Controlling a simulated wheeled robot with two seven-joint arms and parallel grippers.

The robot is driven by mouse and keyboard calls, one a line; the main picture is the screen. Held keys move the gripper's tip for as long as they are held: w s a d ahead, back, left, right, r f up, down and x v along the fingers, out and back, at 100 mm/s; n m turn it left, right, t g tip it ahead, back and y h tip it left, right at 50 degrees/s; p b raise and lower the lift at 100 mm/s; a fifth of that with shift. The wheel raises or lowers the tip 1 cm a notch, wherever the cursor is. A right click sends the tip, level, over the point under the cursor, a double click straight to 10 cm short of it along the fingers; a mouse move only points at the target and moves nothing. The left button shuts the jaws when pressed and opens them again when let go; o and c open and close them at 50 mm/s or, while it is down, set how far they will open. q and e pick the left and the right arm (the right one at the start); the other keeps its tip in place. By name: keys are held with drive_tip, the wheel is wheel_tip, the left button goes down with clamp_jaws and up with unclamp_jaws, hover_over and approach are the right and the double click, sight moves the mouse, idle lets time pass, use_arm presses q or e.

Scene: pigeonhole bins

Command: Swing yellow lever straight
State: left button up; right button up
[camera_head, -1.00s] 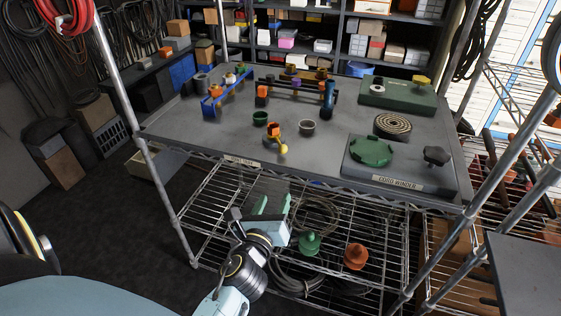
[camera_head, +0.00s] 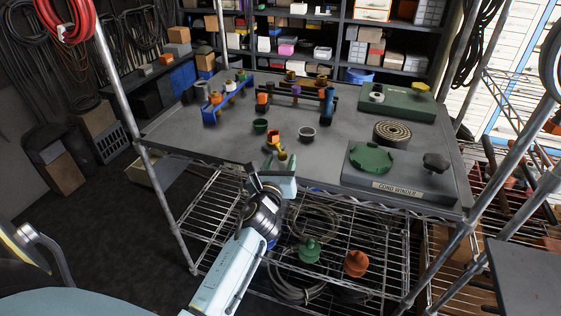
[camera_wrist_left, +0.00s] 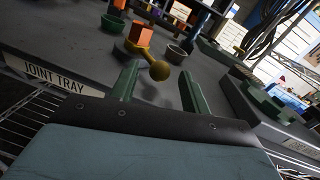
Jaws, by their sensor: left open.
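The yellow lever (camera_head: 281,155) is on the grey table top near its front edge, beside an orange block (camera_head: 274,134). In the left wrist view, the lever's round knob (camera_wrist_left: 159,70) points toward me, and its arm runs back at a slant to the orange block (camera_wrist_left: 140,34). My left gripper (camera_head: 274,170) is at the table's front edge, just short of the knob. Its two green fingers (camera_wrist_left: 159,78) are open and empty, with the knob showing between and just beyond their tips. I cannot tell whether they touch it. My right gripper is not in view.
A green cup (camera_head: 260,125) and a grey bowl (camera_head: 306,133) stand behind the lever. The cord winder (camera_head: 400,178) is at the right, with a coil (camera_head: 392,132) behind it. A blue rack (camera_head: 228,99) is at the back left. A wire shelf lies below the table.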

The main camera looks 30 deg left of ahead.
use_arm(q)
drive_tip(key=shift+w+a, duration=0.15)
drive_tip(key=shift+w, duration=0.15)
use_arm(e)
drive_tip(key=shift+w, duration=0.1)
use_arm(q)
drive_tip(key=shift+c, duration=0.3)
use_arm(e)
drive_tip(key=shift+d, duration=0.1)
use_arm(q)
clamp_jaws()
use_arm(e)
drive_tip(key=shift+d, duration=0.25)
